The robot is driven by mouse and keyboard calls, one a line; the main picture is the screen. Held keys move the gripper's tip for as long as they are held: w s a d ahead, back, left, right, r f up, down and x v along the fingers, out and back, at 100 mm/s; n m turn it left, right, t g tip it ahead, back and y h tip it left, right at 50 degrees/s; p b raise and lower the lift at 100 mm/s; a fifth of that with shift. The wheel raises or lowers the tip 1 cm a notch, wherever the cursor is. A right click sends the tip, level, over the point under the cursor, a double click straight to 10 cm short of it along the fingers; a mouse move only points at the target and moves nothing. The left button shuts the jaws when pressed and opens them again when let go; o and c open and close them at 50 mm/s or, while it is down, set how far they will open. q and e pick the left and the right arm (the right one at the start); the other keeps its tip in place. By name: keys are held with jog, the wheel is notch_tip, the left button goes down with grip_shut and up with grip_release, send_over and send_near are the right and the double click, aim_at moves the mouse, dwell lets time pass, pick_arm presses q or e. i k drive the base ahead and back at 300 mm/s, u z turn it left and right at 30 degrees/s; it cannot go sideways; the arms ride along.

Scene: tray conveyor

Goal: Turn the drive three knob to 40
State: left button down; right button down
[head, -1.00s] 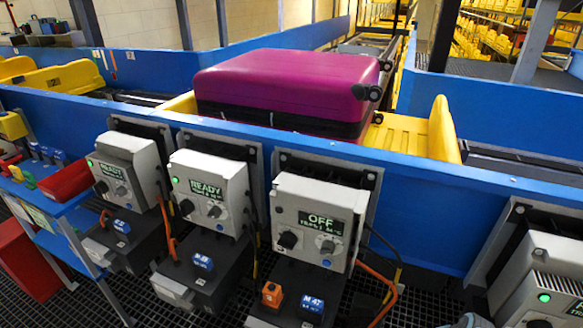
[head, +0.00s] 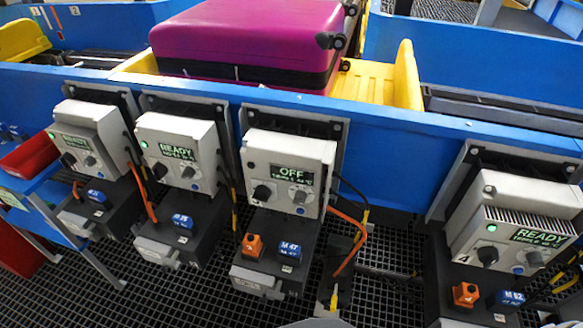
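The third drive box (head: 290,172) is a light grey unit on the blue conveyor wall, just right of centre. Its display (head: 292,174) reads OFF, with a smaller line below that is too small to read surely.
Two READY drive boxes (head: 177,155) (head: 88,140) stand to the left, and another READY box (head: 515,228) marked 4 at the right. A magenta suitcase (head: 250,40) lies on a yellow tray (head: 385,82). An orange cable (head: 350,240) hangs beside the third box. Grating floor lies below.

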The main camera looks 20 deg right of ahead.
aim_at(300, 198)
jog(key=z, duration=0.2)
jog(key=k, duration=0.25)
jog(key=z, duration=1)
jog(key=k, duration=1.1)
jog(key=z, duration=0.35)
jog(key=i, duration=0.9)
jog(key=z, duration=0.15)
